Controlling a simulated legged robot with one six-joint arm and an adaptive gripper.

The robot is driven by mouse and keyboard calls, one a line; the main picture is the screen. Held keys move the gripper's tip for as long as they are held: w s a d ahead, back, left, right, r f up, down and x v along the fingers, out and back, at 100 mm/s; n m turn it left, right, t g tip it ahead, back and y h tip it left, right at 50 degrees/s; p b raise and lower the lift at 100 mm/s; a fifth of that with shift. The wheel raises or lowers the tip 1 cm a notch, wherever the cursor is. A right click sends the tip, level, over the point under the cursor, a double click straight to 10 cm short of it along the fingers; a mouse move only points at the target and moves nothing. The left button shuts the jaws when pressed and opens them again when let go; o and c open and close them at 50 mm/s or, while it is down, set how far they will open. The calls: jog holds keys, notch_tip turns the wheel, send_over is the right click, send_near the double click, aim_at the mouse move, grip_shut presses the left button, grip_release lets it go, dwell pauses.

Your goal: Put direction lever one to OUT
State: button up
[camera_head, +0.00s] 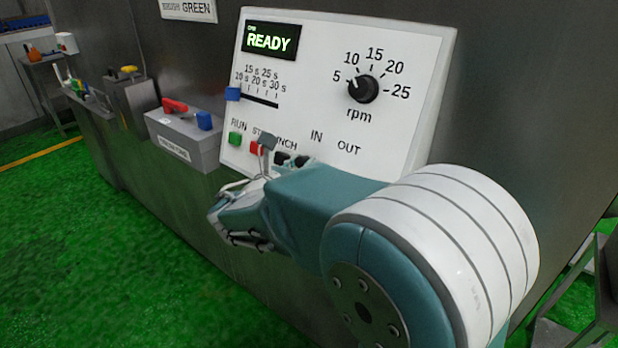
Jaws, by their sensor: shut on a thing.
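The white control panel (408,45) faces me, with the labels IN and OUT at its lower right. My gripper (284,152) is at the panel's lower edge, left of and below these labels, over the STOP and INCH area. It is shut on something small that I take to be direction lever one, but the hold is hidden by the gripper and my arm. I cannot make out the lever or which way it points.
The panel has a READY display (269,40), a blue slider (232,94), an rpm knob (363,89) and a green RUN button (235,138). A grey box (185,140) with red and blue handles stands left. Green floor lies open at left.

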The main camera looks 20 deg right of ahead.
jog(key=shift+s+d, duration=0.1)
jog(key=shift+s, duration=0.05)
jog(key=shift+s+d, duration=0.7)
jog(key=shift+s, duration=0.25)
jog(key=shift+s+d, duration=0.65)
jog(key=shift+s, duration=0.25)
jog(key=o, duration=0.9)
jog(key=shift+s, duration=0.1)
